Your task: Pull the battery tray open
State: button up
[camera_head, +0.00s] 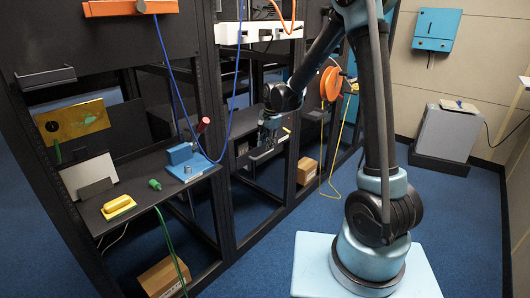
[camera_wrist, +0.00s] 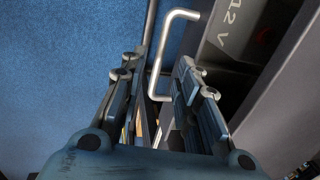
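The battery tray is a dark, shallow unit (camera_head: 264,154) in the middle bay of the rack in the head view, just below my gripper. In the wrist view, a dark battery face (camera_wrist: 228,35) marked "12 V" shows at upper right. A bent silver bar handle (camera_wrist: 156,55) stands out from the tray front, beside that face. My gripper (camera_head: 268,136) points down at the tray front. In the wrist view its two fingers (camera_wrist: 158,85) are apart, with the lower part of the handle between them. I cannot see contact; the lower handle end is partly hidden.
On the left shelf are a blue device (camera_head: 188,163) with a red-tipped lever, a yellow-handled block (camera_head: 118,206) and a green plug (camera_head: 155,184). An orange cable reel (camera_head: 331,83) hangs right of my gripper. Blue carpet is clear before the rack.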

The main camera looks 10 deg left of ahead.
aim_at(264, 154)
jog(key=shift+w+a+f, duration=0.1)
jog(key=shift+a+f, duration=0.05)
jog(key=shift+f, duration=0.95)
jog(key=shift+w+a+f, duration=0.1)
jog(key=shift+a+f, duration=0.05)
jog(key=shift+f, duration=0.9)
grip_shut()
